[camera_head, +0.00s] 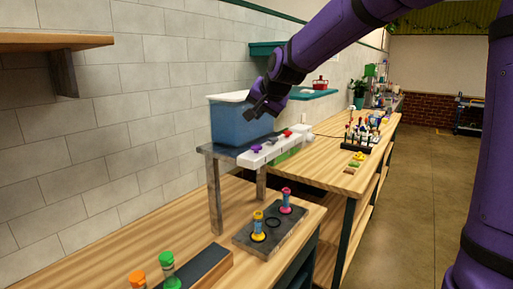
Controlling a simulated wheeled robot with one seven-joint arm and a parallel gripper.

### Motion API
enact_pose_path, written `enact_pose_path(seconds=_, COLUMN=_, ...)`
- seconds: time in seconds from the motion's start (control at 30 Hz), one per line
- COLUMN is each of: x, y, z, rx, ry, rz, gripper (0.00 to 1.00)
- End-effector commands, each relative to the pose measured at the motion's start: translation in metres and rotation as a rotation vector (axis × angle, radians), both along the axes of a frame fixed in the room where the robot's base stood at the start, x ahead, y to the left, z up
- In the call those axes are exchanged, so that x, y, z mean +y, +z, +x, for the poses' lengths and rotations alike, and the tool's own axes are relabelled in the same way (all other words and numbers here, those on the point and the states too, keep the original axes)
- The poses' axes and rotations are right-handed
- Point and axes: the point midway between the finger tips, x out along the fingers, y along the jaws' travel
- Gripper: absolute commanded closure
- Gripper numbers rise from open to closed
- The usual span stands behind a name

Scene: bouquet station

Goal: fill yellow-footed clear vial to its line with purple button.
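The yellow-footed vial (258,226) stands upright on a dark grey tray (247,238) at the front of the wooden bench. Its fill line and any liquid inside are too small to make out. The purple button (256,148) is on the left end of a white bar (272,147) on a grey stand, above and behind the vial. My gripper (254,108) is above the purple button, in front of the blue tank, and touches neither button nor vial. Its fingers are dark and small, and I cannot tell whether they are open.
A pink-footed vial (286,201) stands on the same tray, right of the yellow one. A red button (287,133) is farther along the bar. A blue tank (240,122) stands behind it. Orange (137,280) and green (167,260) capped vials are front left. A wooden shelf (50,41) juts out upper left.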

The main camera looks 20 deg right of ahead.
Motion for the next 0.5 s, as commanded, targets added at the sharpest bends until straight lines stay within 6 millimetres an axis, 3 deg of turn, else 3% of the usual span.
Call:
enact_pose_path(seconds=0.3, x=0.000, y=-0.040, z=0.000, rx=0.002, ry=-0.001, rz=0.000, gripper=1.00)
enact_pose_path(seconds=0.5, x=0.000, y=-0.055, z=0.000, rx=0.000, ry=-0.001, rz=0.001, gripper=1.00)
